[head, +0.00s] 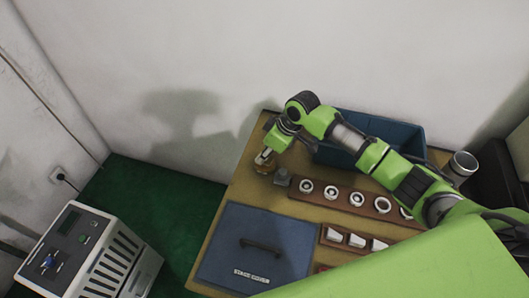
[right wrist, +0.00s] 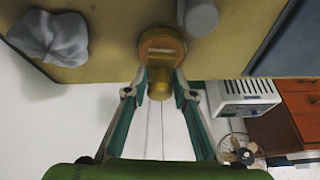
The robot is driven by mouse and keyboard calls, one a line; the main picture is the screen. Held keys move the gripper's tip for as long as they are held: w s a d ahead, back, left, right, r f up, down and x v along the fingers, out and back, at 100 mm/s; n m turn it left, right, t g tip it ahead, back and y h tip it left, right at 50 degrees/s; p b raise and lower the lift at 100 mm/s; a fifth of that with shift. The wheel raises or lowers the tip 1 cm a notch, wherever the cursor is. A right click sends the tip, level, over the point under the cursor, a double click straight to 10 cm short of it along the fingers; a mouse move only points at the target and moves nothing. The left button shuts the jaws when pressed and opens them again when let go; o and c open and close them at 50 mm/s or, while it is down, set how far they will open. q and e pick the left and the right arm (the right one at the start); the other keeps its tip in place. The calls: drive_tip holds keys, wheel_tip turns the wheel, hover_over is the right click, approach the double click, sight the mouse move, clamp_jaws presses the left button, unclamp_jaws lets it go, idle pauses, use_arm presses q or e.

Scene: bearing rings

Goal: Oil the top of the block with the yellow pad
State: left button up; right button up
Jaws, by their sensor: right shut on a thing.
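My right gripper (head: 265,157) reaches over the far left corner of the table and is shut on the yellow pad (head: 261,165). In the right wrist view the gripper (right wrist: 161,88) has its fingers on either side of the pad's brass-coloured stem (right wrist: 160,82). The pad's round, orange-brown end (right wrist: 161,46) is beyond the fingertips, over the tabletop; I cannot tell whether it touches. A small grey piece, seemingly the block (head: 281,178), stands close beside the pad. A grey rounded piece (right wrist: 200,16) shows beside the pad in the right wrist view. My left gripper is not in view.
A wooden board (head: 319,186) holds several pale rings. A smaller board with white pieces lies in front. The blue stage cover (head: 225,240) lies at the front left. A blue bin (head: 402,133) stands behind my arm. A crumpled grey cloth (right wrist: 50,37) lies near the table edge.

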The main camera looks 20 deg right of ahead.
drive_tip(key=shift+f, duration=0.45)
idle(0.6)
drive_tip(key=shift+s+f, duration=0.1)
drive_tip(key=shift+f, duration=0.05)
idle(1.6)
drive_tip(key=shift+p, duration=0.3)
wheel_tip(320, 180, up, 7)
drive_tip(key=p, duration=0.7)
idle(0.6)
